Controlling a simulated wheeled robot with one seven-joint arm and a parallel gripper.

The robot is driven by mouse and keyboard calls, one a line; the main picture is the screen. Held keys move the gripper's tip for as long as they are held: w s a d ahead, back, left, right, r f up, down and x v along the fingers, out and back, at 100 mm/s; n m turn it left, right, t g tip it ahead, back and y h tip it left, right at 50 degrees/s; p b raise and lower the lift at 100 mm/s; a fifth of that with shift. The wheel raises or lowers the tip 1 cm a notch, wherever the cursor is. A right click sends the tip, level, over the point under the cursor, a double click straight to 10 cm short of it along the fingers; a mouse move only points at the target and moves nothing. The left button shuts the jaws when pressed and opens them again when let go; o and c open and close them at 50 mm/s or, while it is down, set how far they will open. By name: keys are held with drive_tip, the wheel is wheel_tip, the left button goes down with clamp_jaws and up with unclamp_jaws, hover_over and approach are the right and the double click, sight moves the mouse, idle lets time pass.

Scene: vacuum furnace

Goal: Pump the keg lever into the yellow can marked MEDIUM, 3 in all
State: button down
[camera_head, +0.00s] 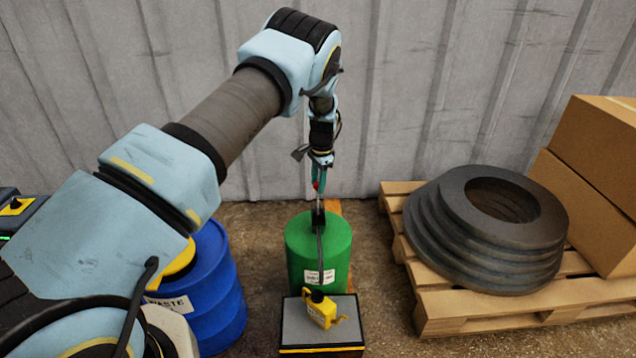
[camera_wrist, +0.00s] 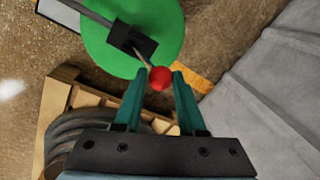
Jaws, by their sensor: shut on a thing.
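The green keg (camera_head: 320,252) stands on the floor in the middle, with a black pump block on top; it also shows in the wrist view (camera_wrist: 100,50). Its lever rises steeply and ends in a red knob (camera_wrist: 160,78). My gripper (camera_head: 318,182) is above the keg, its teal fingers (camera_wrist: 158,75) shut on the lever's red knob. A thin spout runs from the pump block toward the yellow can (camera_head: 321,311), which stands on a grey-topped stand (camera_head: 296,325) in front of the keg. Its marking cannot be read.
A blue drum (camera_head: 212,290) with a label partly reading "WASTE" stands left of the keg. At right, a wooden pallet (camera_head: 440,310) carries stacked dark rings (camera_head: 455,235) and cardboard boxes (camera_head: 590,190). A corrugated wall (camera_head: 400,90) closes the back.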

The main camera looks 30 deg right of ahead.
idle(0.4)
drive_tip(key=shift+s+a+r+t+h+p, duration=0.15)
drive_tip(key=shift+s+t+p, duration=0.05)
drive_tip(key=shift+s+t, duration=0.2)
drive_tip(key=shift+s+a+r+t+h+p, duration=0.1)
drive_tip(key=shift+s+r+t+h+p, duration=0.1)
drive_tip(key=shift+s+t, duration=0.15)
drive_tip(key=shift+s+a+t+h, duration=0.25)
drive_tip(key=shift+s+t, duration=0.3)
drive_tip(key=shift+t, duration=0.1)
drive_tip(key=s+t, duration=0.1)
drive_tip(key=s+a+t+h+b, duration=0.1)
drive_tip(key=s+t+b, duration=0.1)
drive_tip(key=shift+a+f+h, duration=0.2)
drive_tip(key=shift+f+h, duration=0.1)
drive_tip(key=shift+s+a+f+t+h+b, duration=0.25)
drive_tip(key=shift+s+a+t+b, duration=0.05)
drive_tip(key=shift+s+t+b, duration=0.35)
drive_tip(key=shift+s+a+f+t+h+b, duration=0.25)
drive_tip(key=shift+s+a+t+h+b, duration=0.1)
drive_tip(key=shift+s+t+b, duration=0.3)
drive_tip(key=shift+s+a+f+t+h+b, duration=0.2)
drive_tip(key=shift+s+a+f+t+b, duration=0.1)
drive_tip(key=shift+s+t+b, duration=0.35)
drive_tip(key=c, duration=0.8)
unclamp_jaws()
drive_tip(key=shift+f, duration=0.1)
drive_tip(key=o, duration=0.3)
drive_tip(key=shift+w, duration=0.1)
